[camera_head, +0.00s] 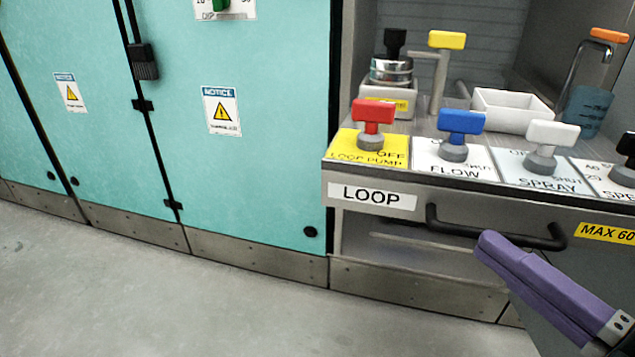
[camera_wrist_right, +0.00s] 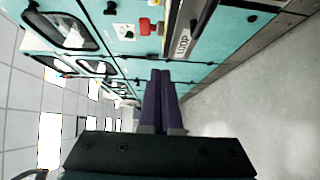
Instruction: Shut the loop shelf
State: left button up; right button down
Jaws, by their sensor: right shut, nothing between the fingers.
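The loop shelf (camera_head: 352,217) is a grey pull-out shelf with a white LOOP label on its front edge and a black bar handle (camera_head: 497,236). It stands out from the teal cabinet front. My right gripper (camera_head: 487,244) has purple fingers, shut and empty, with the tips in front of the handle in the head view; I cannot tell whether they touch it. In the right wrist view the shut fingers (camera_wrist_right: 160,75) point toward the cabinets, and the LOOP label (camera_wrist_right: 183,40) shows beyond them. My left gripper is not in view.
On the shelf stand a red knob (camera_head: 373,112), a blue knob (camera_head: 461,124), a white knob (camera_head: 552,135), a white tray (camera_head: 512,112) and a blue beaker (camera_head: 587,112). Teal cabinet doors (camera_head: 262,165) stand to the left. The grey floor (camera_head: 150,290) in front is clear.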

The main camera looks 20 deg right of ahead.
jog(key=f, duration=0.1)
send_near(391, 170)
jog(key=w+a, duration=0.2)
jog(key=a, duration=0.1)
jog(key=w, duration=0.1)
jog(key=w+d+b, duration=0.1)
jog(key=w, duration=0.1)
jog(key=shift+d+n+y, duration=0.15)
jog(key=shift+n+y, duration=0.15)
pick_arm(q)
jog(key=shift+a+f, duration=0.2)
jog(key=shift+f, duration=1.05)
pick_arm(e)
jog(key=shift+w+d, duration=0.25)
jog(key=shift+w, duration=0.15)
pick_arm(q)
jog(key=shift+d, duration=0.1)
